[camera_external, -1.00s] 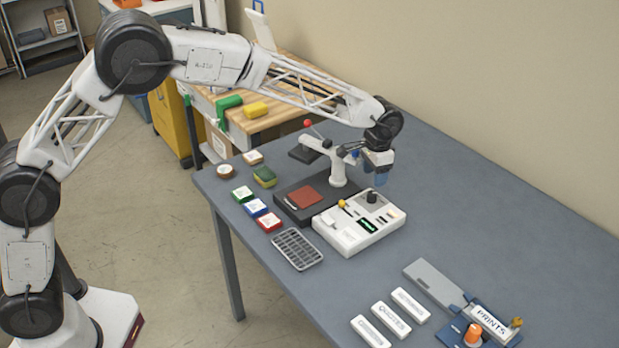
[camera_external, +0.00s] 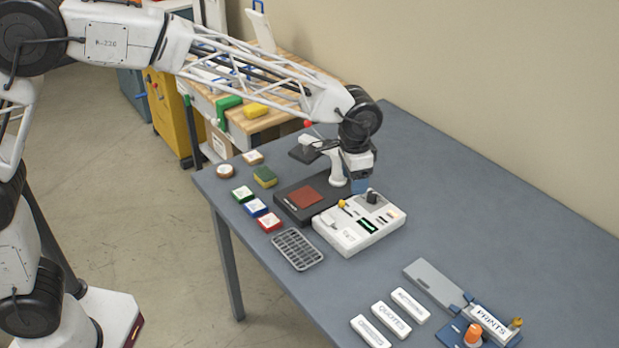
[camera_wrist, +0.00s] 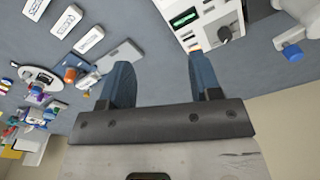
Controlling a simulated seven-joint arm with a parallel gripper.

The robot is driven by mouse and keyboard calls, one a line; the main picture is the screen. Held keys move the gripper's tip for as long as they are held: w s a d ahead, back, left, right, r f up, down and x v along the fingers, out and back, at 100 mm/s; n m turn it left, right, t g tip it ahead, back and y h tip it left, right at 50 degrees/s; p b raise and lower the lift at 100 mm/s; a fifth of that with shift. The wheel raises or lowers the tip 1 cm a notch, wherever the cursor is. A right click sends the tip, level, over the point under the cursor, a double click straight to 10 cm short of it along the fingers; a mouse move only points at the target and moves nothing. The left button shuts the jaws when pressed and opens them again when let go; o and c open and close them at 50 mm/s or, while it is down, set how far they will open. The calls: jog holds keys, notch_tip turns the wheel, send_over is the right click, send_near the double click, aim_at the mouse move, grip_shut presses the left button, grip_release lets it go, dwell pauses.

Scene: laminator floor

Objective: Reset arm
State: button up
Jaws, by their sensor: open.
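My gripper (camera_external: 360,184) hangs above the grey-blue table at the back edge of the white control box, near the black knob (camera_external: 372,196). In the wrist view its two blue fingers (camera_wrist: 160,85) are apart with bare table between them, so it is open and empty. The right finger overlaps the edge of the white control box (camera_wrist: 212,25) in that view. In the external view the box (camera_external: 350,238) shows a yellow-topped lever and a dark green display. I cannot tell whether a fingertip touches the box.
A white press arm and dark base with a red pad (camera_external: 303,197) stand close to my gripper. Coloured blocks and a grey grid tray (camera_external: 291,249) lie to the left. White labelled blocks (camera_external: 391,319) and a PRINTS holder (camera_external: 490,322) lie in front. The right of the table is clear.

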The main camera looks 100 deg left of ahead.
jog(key=s+d+r+m+t, duration=0.1)
jog(key=s+d+r, duration=0.3)
jog(key=s+d, duration=0.6)
jog(key=s+d+r+m, duration=0.1)
jog(key=s+d+r, duration=0.55)
jog(key=d, duration=0.65)
jog(key=s+d+f+m, duration=0.1)
jog(key=s+d, duration=0.3)
jog(key=s, duration=0.5)
jog(key=s+d+f, duration=0.3)
jog(key=s+d, duration=0.1)
jog(key=s, duration=0.5)
jog(key=s+d+f+m+t, duration=0.1)
jog(key=s+d+f, duration=0.1)
jog(key=s+d, duration=0.3)
jog(key=s, duration=0.4)
jog(key=shift+f+m, duration=0.15)
jog(key=shift+m, duration=0.15)
